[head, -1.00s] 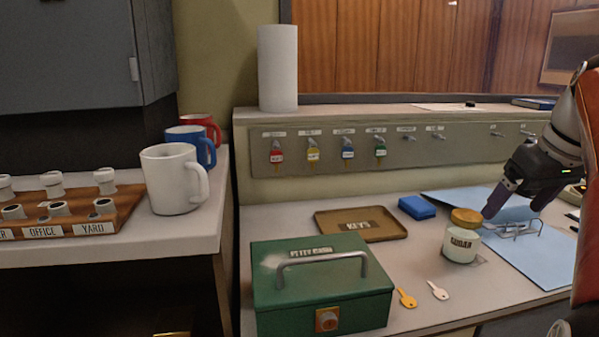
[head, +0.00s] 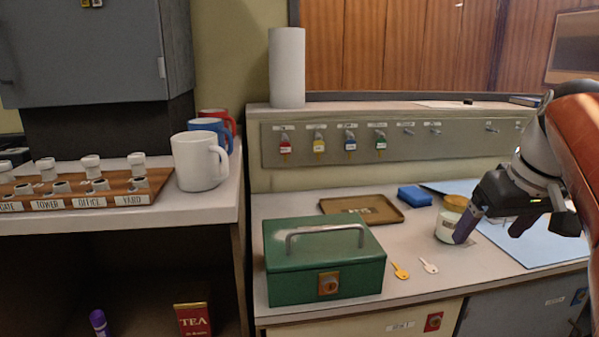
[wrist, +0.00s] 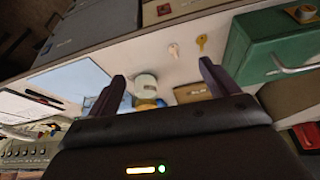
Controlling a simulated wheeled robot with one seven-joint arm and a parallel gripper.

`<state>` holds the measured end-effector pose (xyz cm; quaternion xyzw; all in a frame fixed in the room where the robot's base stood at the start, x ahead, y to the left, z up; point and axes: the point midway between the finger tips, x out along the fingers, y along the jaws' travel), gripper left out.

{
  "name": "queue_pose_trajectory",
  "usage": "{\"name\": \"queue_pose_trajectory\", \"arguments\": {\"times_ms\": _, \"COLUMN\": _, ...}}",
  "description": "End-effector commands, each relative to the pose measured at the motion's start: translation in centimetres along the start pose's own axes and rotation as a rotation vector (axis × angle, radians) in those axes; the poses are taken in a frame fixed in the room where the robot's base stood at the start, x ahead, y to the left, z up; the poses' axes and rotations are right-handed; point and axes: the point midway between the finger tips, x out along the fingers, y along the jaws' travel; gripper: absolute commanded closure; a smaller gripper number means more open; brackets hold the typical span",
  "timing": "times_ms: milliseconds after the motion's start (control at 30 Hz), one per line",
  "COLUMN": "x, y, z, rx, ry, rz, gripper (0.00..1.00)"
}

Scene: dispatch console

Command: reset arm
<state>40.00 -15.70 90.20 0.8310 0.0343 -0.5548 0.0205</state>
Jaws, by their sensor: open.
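My gripper (head: 492,226) is at the right of the head view, in front of the sugar jar and above the desk. Its dark fingers are apart with nothing between them; in the wrist view the open fingers (wrist: 165,85) also show. The white sugar jar (head: 444,228) has an orange-brown lid (head: 456,203) and is partly hidden behind one finger. It also shows in the wrist view (wrist: 146,84), farther off between the fingers. I cannot tell whether the finger touches the jar.
A green cash box (head: 320,265) stands front left on the desk. A yellow key (head: 399,271) and a pale key (head: 429,266) lie beside it. A brown tray (head: 340,207) and a blue box (head: 414,196) are behind. Keys hang on a rack (head: 455,145).

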Motion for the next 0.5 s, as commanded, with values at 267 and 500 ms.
{"name": "queue_pose_trajectory", "arguments": {"times_ms": 267, "x": 3.8, "y": -7.5, "z": 4.6, "rx": 0.033, "ry": 0.014, "rz": 0.020, "gripper": 0.14}}
{"name": "queue_pose_trajectory", "arguments": {"times_ms": 500, "x": 9.6, "y": -14.4, "z": 12.8, "rx": 0.057, "ry": 0.066, "rz": 0.038, "gripper": 0.14}}
